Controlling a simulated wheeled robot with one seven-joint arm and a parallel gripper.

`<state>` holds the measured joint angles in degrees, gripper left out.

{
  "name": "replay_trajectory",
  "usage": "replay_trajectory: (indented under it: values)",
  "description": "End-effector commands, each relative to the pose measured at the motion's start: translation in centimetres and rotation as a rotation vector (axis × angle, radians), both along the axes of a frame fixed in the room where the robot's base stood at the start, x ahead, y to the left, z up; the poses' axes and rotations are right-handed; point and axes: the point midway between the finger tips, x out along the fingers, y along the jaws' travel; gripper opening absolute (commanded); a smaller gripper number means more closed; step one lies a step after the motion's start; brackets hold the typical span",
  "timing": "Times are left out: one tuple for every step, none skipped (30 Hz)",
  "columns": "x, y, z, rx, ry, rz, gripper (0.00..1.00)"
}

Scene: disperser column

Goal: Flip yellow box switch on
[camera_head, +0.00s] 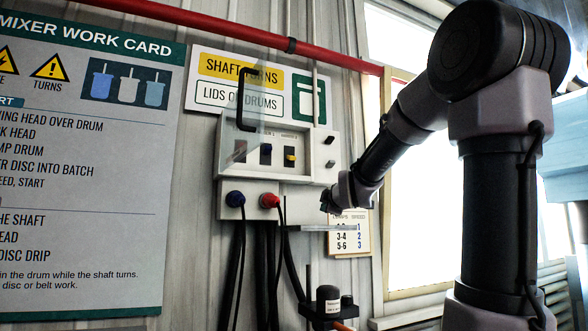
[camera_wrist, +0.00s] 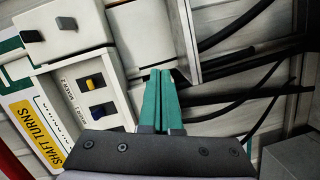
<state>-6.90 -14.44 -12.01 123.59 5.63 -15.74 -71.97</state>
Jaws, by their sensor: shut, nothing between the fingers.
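The white switch box (camera_head: 310,150) is on the corrugated wall. Its yellow switch (camera_head: 290,157) sits in a dark slot, right of a dark switch (camera_head: 265,150). In the wrist view the yellow switch (camera_wrist: 88,84) shows left of my fingers, beside a blue switch (camera_wrist: 97,110). I cannot tell which way the yellow switch is set. My gripper (camera_head: 327,203) is below and right of the switches, apart from them. In the wrist view its teal fingers (camera_wrist: 160,74) are shut together and empty, near the box's lower part.
A clear panel with a black handle (camera_head: 242,100) stands in front of the box's left part. A thin ledge (camera_head: 320,228) and a dark bottle-like thing (camera_head: 328,298) are lower.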

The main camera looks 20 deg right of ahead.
Motion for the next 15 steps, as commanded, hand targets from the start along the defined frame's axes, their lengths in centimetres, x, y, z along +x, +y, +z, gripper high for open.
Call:
replay_trajectory:
  values:
    - [2.0,-0.4,1.0,-0.142,-0.05,0.001,0.0]
    - [2.9,-0.6,1.8,-0.234,-0.084,-0.002,0.0]
    - [4.1,-0.9,2.8,-0.361,-0.128,-0.009,0.0]
    - [5.0,-1.0,3.5,-0.455,-0.16,-0.017,0.0]
    - [5.8,-1.1,4.2,-0.551,-0.191,-0.028,0.0]
    - [6.9,-1.1,5.2,-0.677,-0.233,-0.045,0.0]
    - [7.6,-1.0,5.8,-0.773,-0.263,-0.06,0.0]
    - [8.3,-0.9,6.4,-0.868,-0.292,-0.078,0.0]
    - [9.1,-0.7,7.1,-0.995,-0.329,-0.105,0.0]
    - [9.6,-0.5,7.6,-1.085,-0.355,-0.125,0.0]
    - [10.1,-0.3,8.0,-1.172,-0.38,-0.147,0.0]
    - [10.7,0.1,8.5,-1.282,-0.41,-0.179,0.0]
    - [11.1,0.4,8.9,-1.358,-0.434,-0.202,0.0]
    - [11.4,0.7,9.1,-1.429,-0.452,-0.226,0.0]
    - [11.8,1.1,9.4,-1.515,-0.475,-0.257,0.0]
